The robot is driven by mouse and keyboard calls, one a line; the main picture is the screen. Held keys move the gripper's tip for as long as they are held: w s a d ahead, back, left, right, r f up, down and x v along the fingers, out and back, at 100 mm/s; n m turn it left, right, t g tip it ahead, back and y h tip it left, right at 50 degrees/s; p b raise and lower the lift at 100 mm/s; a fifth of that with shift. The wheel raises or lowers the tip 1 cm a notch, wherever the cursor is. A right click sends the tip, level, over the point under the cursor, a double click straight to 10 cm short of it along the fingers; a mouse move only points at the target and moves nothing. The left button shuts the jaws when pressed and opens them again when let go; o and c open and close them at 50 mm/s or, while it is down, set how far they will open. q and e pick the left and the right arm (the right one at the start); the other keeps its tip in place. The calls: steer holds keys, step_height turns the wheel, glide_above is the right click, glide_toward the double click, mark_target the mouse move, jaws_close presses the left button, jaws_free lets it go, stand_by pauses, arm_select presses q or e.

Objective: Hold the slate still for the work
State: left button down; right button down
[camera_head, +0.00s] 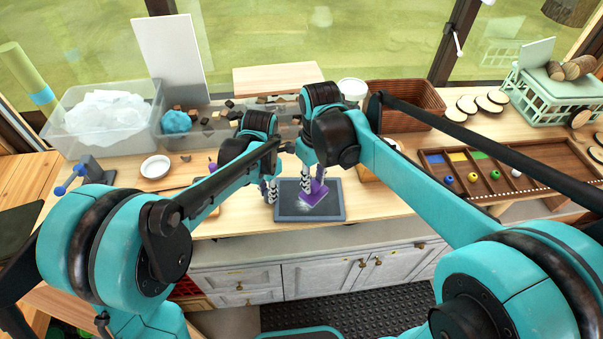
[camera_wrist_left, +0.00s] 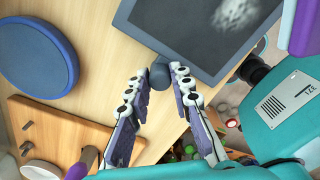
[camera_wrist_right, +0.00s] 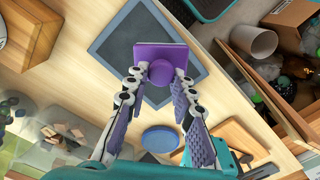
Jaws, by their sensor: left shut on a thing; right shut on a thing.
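The slate (camera_head: 329,212), dark with a grey-blue frame, lies flat near the worktop's front edge. It also shows in the left wrist view (camera_wrist_left: 160,22) and the right wrist view (camera_wrist_right: 112,47). My left gripper (camera_head: 270,190) is at its left edge, shut on the slate's dark round knob (camera_wrist_left: 158,76). My right gripper (camera_head: 312,180) is shut on the round knob of a purple eraser block (camera_wrist_right: 150,55), which is over the slate. A whitish chalk smudge (camera_wrist_left: 236,14) shows on the slate. The grippers partly hide the slate's far side in the head view.
A blue disc (camera_wrist_left: 36,55) lies beside the slate. A small white dish (camera_head: 155,167) and a clear bin (camera_head: 75,140) are at left. A brown basket (camera_head: 405,117) and a wooden sorting tray (camera_head: 540,172) are at right. The arms stand close together.

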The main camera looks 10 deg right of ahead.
mark_target(311, 194)
steer(key=shift+f, duration=1.95)
step_height(311, 194, down, 2)
steer(key=shift+f, duration=0.15)
steer(key=shift+d, duration=0.85)
steer(key=shift+s+d, duration=0.1)
steer(key=shift+d, duration=0.6)
steer(key=a, duration=0.3)
steer(key=shift+a, duration=0.15)
steer(key=shift+r, duration=4.2)
